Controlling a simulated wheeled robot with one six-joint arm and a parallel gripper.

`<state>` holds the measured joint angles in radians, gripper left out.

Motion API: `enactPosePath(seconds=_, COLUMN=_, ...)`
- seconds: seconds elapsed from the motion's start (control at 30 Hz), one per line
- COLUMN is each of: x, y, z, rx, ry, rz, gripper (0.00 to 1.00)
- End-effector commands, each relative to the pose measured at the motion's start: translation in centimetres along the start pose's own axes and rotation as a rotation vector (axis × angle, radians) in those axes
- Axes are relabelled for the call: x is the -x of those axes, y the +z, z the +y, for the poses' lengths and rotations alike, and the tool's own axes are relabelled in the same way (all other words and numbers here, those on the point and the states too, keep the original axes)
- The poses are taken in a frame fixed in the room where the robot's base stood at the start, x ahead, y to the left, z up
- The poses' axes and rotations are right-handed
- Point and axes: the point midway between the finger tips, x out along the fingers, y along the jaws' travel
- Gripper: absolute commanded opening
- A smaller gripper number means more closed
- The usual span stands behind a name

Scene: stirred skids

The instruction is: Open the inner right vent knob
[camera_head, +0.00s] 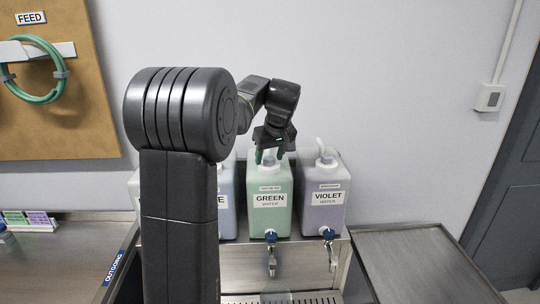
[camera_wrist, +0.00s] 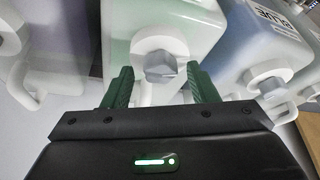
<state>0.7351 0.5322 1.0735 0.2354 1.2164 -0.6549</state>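The green water jug (camera_head: 269,212) is the third of the labelled row and stands between the blue and violet jugs. The wrist view shows its top, with a grey faceted vent knob (camera_wrist: 160,67) in a round white collar (camera_wrist: 178,42). My gripper (camera_head: 269,156) is above this jug and points down. In the wrist view its two green fingers (camera_wrist: 160,75) are apart, one on each side of the knob, with a gap on both sides. Nothing is held. I cannot tell how far above the knob the tips are. In the head view my gripper hides the knob.
The violet jug (camera_head: 323,205) stands close on the right. The blue jug (camera_head: 228,205) stands close on the left, partly behind my arm; its knob shows in the wrist view (camera_wrist: 271,84). Taps (camera_head: 271,252) stick out in front. A bare metal table (camera_head: 420,265) is at right.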

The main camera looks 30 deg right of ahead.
Motion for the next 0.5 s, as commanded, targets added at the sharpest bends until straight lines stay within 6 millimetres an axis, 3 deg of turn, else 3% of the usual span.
enactPosePath(seconds=0.27, x=1.2, y=0.0, z=0.0, rx=0.0, ry=0.001, rz=0.002, gripper=0.53)
enactPosePath(seconds=0.5, x=6.2, y=0.1, z=0.1, rx=0.0, ry=0.003, rz=0.004, gripper=0.53)
